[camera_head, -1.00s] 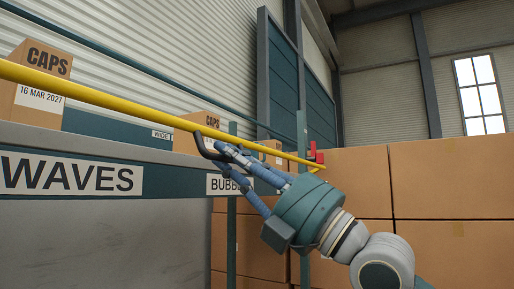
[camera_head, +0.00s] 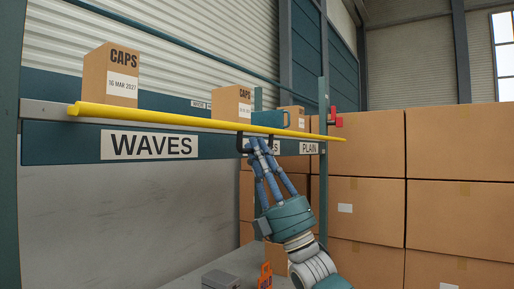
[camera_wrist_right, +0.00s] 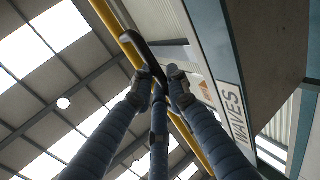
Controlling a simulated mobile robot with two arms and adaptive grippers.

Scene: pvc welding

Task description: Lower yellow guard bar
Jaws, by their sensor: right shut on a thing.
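The yellow guard bar (camera_head: 180,117) runs across the front of the shelf in the head view, just above the WAVES label, its right end past a red piece (camera_head: 335,121) by the post. A black handle (camera_head: 240,143) hangs from the bar. My right gripper (camera_head: 258,146) is below the bar, shut on this handle. In the right wrist view, the fingers of my right gripper (camera_wrist_right: 158,82) close at the lower end of the black handle (camera_wrist_right: 143,48), with the yellow bar (camera_wrist_right: 108,17) behind. The fingers partly hide the handle. My left gripper is not in view.
CAPS boxes (camera_head: 110,76) stand on the shelf behind the bar. Large stacked cartons (camera_head: 370,148) fill the right side. A teal post (camera_head: 323,95) stands near the bar's right end. A grey surface with small items (camera_head: 222,279) lies below.

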